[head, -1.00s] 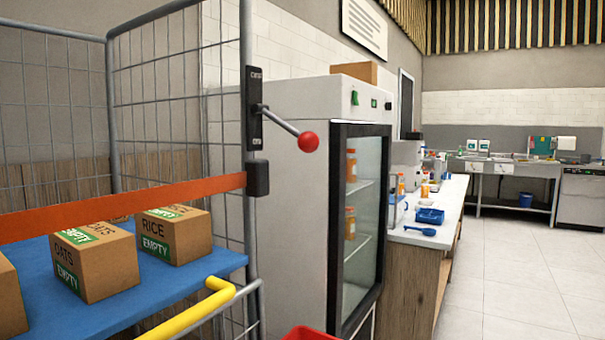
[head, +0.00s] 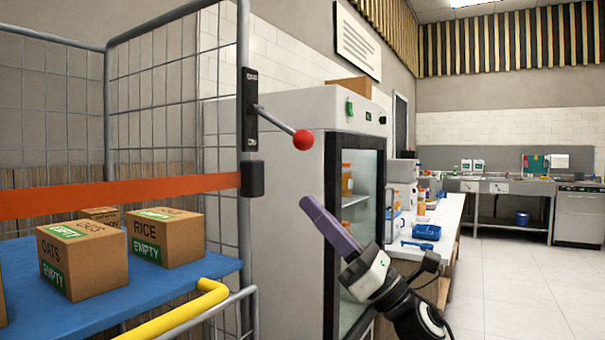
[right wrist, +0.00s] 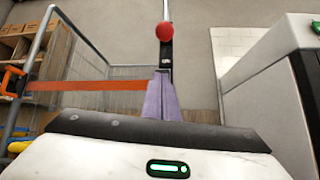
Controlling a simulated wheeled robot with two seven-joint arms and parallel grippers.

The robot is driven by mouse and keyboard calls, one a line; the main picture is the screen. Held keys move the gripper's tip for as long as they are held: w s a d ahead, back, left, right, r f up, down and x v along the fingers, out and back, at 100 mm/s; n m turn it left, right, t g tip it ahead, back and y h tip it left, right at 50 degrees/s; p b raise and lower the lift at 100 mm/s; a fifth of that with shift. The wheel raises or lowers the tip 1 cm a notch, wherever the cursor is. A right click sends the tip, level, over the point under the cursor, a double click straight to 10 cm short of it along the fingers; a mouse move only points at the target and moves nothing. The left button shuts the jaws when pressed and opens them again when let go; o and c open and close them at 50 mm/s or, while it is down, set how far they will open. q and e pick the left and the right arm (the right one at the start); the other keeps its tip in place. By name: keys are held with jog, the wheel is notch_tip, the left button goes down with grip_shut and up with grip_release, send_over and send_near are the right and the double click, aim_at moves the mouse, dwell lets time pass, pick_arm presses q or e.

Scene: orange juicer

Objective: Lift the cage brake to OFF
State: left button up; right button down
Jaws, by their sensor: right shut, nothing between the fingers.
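The cage brake is a black plate (head: 249,110) on the cage's grey upright, with a metal lever ending in a red ball (head: 303,140). The lever slants down to the right; small markings on the plate are too small to read surely. The red ball also shows in the right wrist view (right wrist: 165,31), beyond the fingertips. My right gripper (head: 308,203) has purple fingers, shut and empty, pointing up and left below the ball, apart from it. Its fingers show shut together in the right wrist view (right wrist: 160,78). My left gripper is not in view.
The wire cage holds cardboard boxes (head: 165,238) on a blue shelf (head: 105,292), behind an orange strap (head: 110,197). A yellow handle (head: 175,318) is at its front. A white fridge (head: 290,200) with a glass door stands close on the right. Open floor lies farther right.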

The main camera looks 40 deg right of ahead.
aim_at(282, 125)
jog(key=w+a+r+p, duration=0.1)
jog(key=w+r+p, duration=0.2)
jog(key=r, duration=0.5)
jog(key=shift+w+a+r+p, duration=0.15)
jog(key=shift+w+r+p, duration=0.1)
jog(key=shift+p, duration=0.35)
